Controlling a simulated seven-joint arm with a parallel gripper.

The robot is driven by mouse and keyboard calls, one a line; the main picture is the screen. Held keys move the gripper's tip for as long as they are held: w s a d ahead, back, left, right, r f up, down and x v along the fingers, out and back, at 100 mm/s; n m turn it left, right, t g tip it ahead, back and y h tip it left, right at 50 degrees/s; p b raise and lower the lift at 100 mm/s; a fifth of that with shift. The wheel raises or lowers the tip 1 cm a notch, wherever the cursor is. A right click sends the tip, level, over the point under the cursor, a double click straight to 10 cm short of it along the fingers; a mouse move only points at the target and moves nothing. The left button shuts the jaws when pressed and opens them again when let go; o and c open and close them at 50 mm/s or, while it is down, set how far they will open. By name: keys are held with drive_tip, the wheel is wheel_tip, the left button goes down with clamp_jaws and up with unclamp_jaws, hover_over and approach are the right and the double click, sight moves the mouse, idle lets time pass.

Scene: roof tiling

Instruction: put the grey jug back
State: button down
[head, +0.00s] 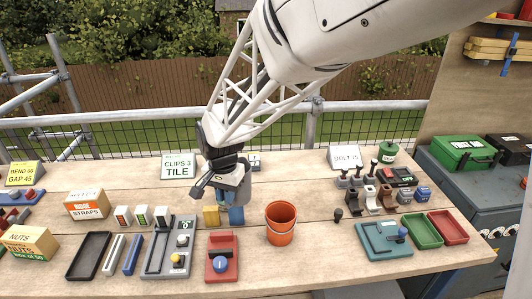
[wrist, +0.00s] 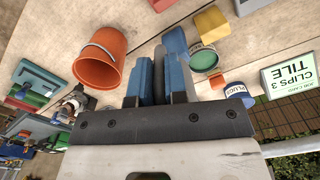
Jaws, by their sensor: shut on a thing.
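The grey jug (head: 243,192) shows in the head view as a grey body just behind my gripper (head: 222,186), partly hidden by it. My gripper is over the middle of the wooden bench, behind the blue and yellow blocks. In the wrist view my gripper (wrist: 160,82) is shut, with a narrow grey part between its fingers. The jug's body is hidden there, and I cannot tell whether its base touches the bench.
An orange bucket (head: 281,224) stands to the right of my gripper. A blue block (head: 236,215) and a yellow block (head: 211,215) are close in front. A tub marked PLUGS (wrist: 238,94) and a green tin (wrist: 204,60) are near. The CLIPS 3 TILE sign (head: 178,167) stands behind.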

drive_tip(key=w+d+f+m, duration=0.1)
drive_tip(key=w+d+m, duration=0.1)
drive_tip(key=w+d, duration=0.5)
drive_tip(key=w+d+f+m, duration=0.1)
drive_tip(key=w+d+m, duration=0.1)
drive_tip(key=w+d, duration=0.5)
drive_tip(key=w, duration=0.5)
drive_tip(key=shift+w+d, duration=0.15)
drive_tip(key=shift+w, duration=0.2)
wheel_tip(320, 180, down, 6)
drive_tip(key=shift+f, duration=0.15)
drive_tip(key=shift+f, duration=1.8)
drive_tip(key=shift+f, duration=0.15)
drive_tip(key=c, duration=1.1)
unclamp_jaws()
drive_tip(key=shift+c, duration=0.2)
